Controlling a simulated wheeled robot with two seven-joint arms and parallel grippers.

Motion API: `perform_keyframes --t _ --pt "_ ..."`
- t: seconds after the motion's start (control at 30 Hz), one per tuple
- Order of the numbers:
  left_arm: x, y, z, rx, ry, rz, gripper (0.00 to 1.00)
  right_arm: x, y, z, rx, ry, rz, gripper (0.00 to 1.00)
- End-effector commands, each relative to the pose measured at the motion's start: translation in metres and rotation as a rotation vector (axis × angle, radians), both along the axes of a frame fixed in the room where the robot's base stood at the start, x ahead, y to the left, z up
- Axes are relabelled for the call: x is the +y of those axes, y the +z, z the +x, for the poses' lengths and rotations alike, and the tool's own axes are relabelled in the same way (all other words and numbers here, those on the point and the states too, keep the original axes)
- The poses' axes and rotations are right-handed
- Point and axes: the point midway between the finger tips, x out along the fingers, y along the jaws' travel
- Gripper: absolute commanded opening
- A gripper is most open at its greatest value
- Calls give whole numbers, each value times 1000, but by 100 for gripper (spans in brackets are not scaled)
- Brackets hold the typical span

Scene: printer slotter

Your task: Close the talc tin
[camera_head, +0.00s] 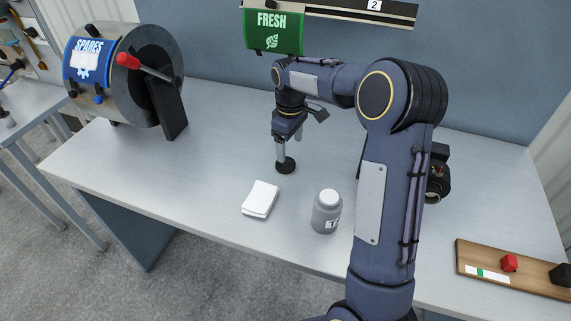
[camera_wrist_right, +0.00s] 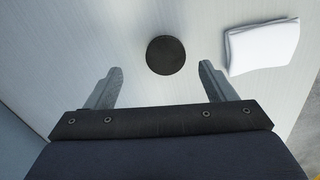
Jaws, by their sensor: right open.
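A grey tin (camera_head: 326,214) with a white round top and a "1" label stands upright near the front edge of the table in the head view. I cannot tell if its white top is a lid or its contents. A black round disc (camera_head: 286,165), possibly a lid, lies on the table behind and left of the tin. It also shows in the wrist view (camera_wrist_right: 166,55). My right gripper (camera_head: 281,158) points down at the disc, its fingers open and empty. In the wrist view the disc lies just beyond the gap between the fingertips. My left gripper is not in view.
A folded white cloth (camera_head: 260,199) lies left of the tin. A drum marked SPARES (camera_head: 150,85) with a red handle stands at the left. A wooden board (camera_head: 510,275) with a red block lies at the right. A green FRESH sign (camera_head: 273,31) is at the back.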

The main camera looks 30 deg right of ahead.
Motion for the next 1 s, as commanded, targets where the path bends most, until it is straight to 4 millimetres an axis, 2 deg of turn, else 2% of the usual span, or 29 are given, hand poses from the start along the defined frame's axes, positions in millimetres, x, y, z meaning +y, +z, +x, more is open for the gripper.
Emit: perform_keyframes --t 0.1,0.37,0.6,0.73,1.0 --pt "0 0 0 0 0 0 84 0 -9 0 1 -1 -1 77" --pt "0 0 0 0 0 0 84 1 -10 0 0 -1 0 77" --pt "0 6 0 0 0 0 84 11 -42 1 3 0 2 77" --pt "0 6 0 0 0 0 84 10 -57 2 2 -2 1 77" --pt "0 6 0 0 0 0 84 10 -61 2 -1 -2 1 77"
